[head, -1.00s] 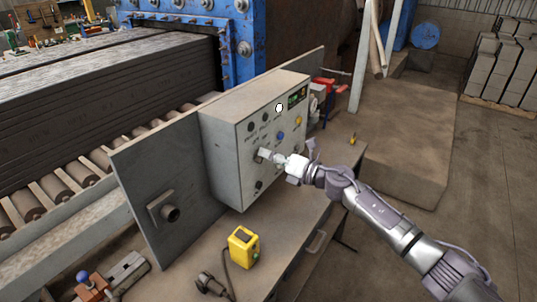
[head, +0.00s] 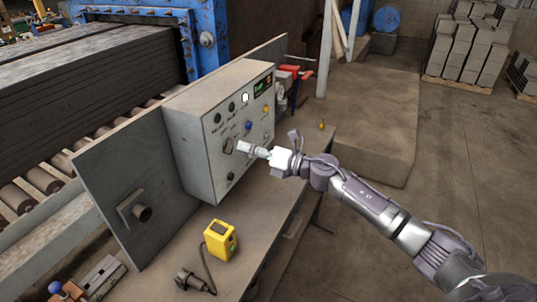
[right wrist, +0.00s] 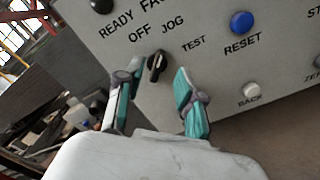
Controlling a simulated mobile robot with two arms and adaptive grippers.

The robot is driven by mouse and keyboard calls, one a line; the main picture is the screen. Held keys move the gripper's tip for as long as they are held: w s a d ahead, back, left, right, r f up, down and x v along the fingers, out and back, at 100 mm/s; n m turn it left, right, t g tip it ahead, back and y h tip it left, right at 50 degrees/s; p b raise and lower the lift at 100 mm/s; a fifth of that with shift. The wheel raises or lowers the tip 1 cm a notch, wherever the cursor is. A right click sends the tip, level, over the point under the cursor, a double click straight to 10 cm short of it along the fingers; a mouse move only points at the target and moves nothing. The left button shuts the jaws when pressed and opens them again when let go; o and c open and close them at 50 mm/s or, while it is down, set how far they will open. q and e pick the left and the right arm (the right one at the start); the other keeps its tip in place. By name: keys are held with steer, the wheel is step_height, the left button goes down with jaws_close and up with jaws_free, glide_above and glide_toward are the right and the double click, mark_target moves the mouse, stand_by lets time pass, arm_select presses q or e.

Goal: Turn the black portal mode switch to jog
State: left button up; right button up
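The black mode switch (right wrist: 157,65) is a small elongated knob on the grey panel in the right wrist view. The labels OFF, JOG and TEST are printed around it. Its long axis leans up and right, roughly in line with JOG; I cannot make out its pointer mark. My right gripper (right wrist: 159,70) has its two teal fingers spread apart, one on each side of the knob in the picture, with visible gaps to it. In the head view my right gripper (head: 251,149) is in front of the panel face, its fingers pointing at it. My left gripper is not in view.
The grey control box (head: 185,140) stands on a bench. A blue reset button (right wrist: 242,22) and a white back button (right wrist: 251,91) are right of the switch. Open floor is at right.

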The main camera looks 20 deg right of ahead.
steer(key=v, duration=0.8)
steer(key=shift+d, duration=0.1)
